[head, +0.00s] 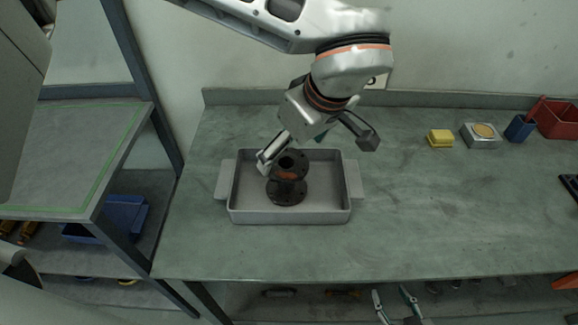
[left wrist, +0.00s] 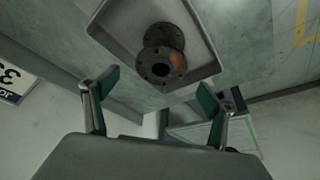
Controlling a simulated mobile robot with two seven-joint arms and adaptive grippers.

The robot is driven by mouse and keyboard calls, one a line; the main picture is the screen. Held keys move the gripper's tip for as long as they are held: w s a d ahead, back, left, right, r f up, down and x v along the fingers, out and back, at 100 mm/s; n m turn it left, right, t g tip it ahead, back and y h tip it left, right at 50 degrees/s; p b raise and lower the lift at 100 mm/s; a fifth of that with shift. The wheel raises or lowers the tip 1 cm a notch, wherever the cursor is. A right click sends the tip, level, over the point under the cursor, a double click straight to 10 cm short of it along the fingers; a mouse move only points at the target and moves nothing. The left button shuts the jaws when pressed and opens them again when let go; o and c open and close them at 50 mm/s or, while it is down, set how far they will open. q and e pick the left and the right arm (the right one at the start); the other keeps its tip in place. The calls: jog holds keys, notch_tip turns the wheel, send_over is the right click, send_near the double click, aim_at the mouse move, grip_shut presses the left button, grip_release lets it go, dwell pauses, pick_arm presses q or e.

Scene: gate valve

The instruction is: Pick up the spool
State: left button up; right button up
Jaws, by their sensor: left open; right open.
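The spool (head: 287,191) is a dark flanged pipe piece with a reddish-brown rusty patch. It stands in a grey tray (head: 290,216) on the workbench, and its bore and flange holes also show in the left wrist view (left wrist: 160,66). My left gripper (head: 318,148) is open above the back part of the tray. One finger is close to the spool's upper flange and partly in front of the tray; I cannot tell if it touches. In the left wrist view my fingers (left wrist: 156,100) are wide apart with nothing between them. My right gripper (head: 395,298) is open and empty at the bench's front edge.
The bench (head: 430,220) is clear right of the tray. At its back right stand a yellow block (head: 440,138), a metal box (head: 481,136), a blue cup (head: 520,128) and a red bin (head: 557,119). A shelf rack (head: 75,160) stands on the left.

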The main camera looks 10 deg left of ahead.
aim_at(287, 162)
pick_arm(q)
jog(key=shift+x, duration=0.8)
jog(key=x, duration=0.4)
jog(key=shift+s+f+p, duration=0.2)
jog(key=shift+f+p, duration=0.1)
jog(key=shift+p, duration=0.05)
jog(key=shift+w+f, duration=0.1)
jog(key=shift+f, duration=0.15)
jog(key=c, duration=2)
jog(key=shift+r, duration=0.1)
jog(key=shift+c, duration=0.9)
pick_arm(e)
jog(key=shift+r, duration=0.35)
pick_arm(q)
jog(key=shift+w+r, duration=0.1)
